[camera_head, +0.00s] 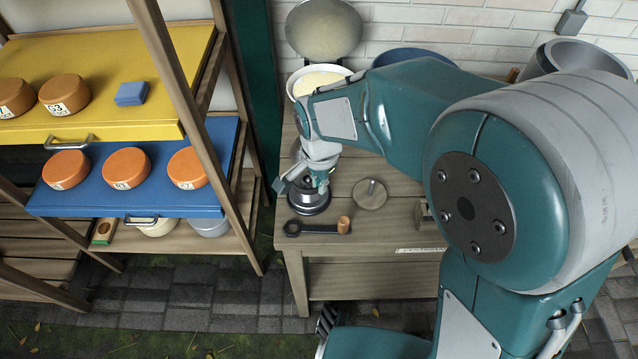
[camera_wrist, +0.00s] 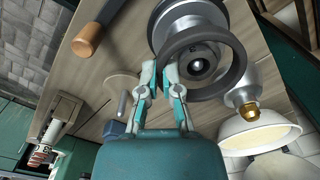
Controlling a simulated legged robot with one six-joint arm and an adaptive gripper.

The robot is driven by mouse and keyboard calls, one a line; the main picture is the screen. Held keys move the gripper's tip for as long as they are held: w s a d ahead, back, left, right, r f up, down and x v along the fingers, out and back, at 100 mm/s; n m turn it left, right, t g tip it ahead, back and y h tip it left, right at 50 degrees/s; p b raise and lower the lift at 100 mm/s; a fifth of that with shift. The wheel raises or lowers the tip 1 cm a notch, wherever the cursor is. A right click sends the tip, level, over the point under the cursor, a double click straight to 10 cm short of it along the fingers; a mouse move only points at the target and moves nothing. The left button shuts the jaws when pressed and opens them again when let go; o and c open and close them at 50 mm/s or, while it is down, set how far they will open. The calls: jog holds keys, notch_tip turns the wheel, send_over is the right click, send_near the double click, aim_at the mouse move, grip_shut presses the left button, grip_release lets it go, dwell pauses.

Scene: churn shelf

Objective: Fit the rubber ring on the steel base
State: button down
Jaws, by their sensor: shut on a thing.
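The dark rubber ring (camera_wrist: 240,64) is in my gripper (camera_wrist: 163,74), whose two fingers close on its near left edge in the wrist view. The steel base (camera_wrist: 198,66) is a round metal piece with a central hub, seen through the ring's opening. The ring looks off-centre from the base's wide silver rim; whether they touch cannot be told. In the head view the base (camera_head: 308,198) stands near the table's left front, with my gripper (camera_head: 318,184) just over it. The ring is hard to tell apart there.
A dark tool with a wooden handle (camera_head: 342,225) lies in front of the base. A round wooden lid (camera_head: 369,193) lies to its right. A pot with pale contents (camera_head: 318,81) stands behind. A shelf rack with orange wheels on a blue board (camera_head: 94,202) is at left.

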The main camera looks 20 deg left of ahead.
jog(key=shift+r, duration=1.15)
jog(key=shift+f, duration=1.75)
dwell(1.3)
jog(key=shift+r, duration=1.75)
jog(key=shift+f, duration=1)
dwell(1.0)
